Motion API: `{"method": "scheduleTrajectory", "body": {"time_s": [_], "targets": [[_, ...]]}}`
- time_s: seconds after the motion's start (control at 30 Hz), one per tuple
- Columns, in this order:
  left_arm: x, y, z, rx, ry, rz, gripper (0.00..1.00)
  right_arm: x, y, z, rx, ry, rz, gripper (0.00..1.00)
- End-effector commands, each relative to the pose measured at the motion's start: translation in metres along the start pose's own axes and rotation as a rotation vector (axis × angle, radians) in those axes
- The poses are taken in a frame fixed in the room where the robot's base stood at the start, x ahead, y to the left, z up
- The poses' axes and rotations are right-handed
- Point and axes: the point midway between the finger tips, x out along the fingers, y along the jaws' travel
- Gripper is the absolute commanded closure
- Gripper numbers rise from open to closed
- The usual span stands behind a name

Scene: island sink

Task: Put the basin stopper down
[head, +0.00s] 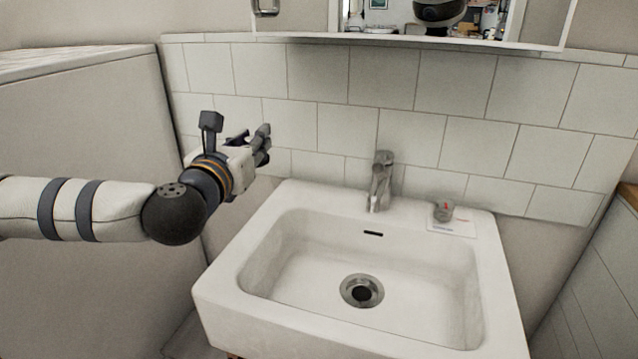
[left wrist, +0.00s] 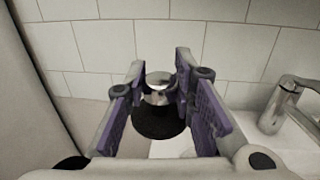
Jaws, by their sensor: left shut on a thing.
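My left gripper (head: 263,145) is raised at the left of the white sink, in front of the tiled wall. In the left wrist view its purple-padded fingers (left wrist: 161,78) are shut on the basin stopper, a chrome knob (left wrist: 158,82) with a wide black disc (left wrist: 158,122) below. The stopper is held clear of the basin; in the head view it is hidden or too small to make out. The sink (head: 300,262) has a round metal drain (head: 362,290) with a dark open centre. My right gripper is out of view.
A metal faucet (head: 381,182) stands at the sink's back edge and also shows in the left wrist view (left wrist: 280,105). A small grey item with a red mark (head: 443,211) sits on a white card at the back right. The basin floor is clear. A mirror (head: 420,20) hangs above.

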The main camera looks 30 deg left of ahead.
Motion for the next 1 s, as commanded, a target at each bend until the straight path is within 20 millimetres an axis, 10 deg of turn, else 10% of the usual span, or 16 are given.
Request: {"method": "scheduleTrajectory", "body": {"time_s": [0.5,1.0], "targets": [[0.099,-0.068,-0.082,0.008,0.005,0.002,1.00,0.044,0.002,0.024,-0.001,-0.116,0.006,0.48],[0.115,-0.078,-0.129,0.001,-0.004,0.003,1.00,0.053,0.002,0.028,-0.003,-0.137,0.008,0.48]]}}
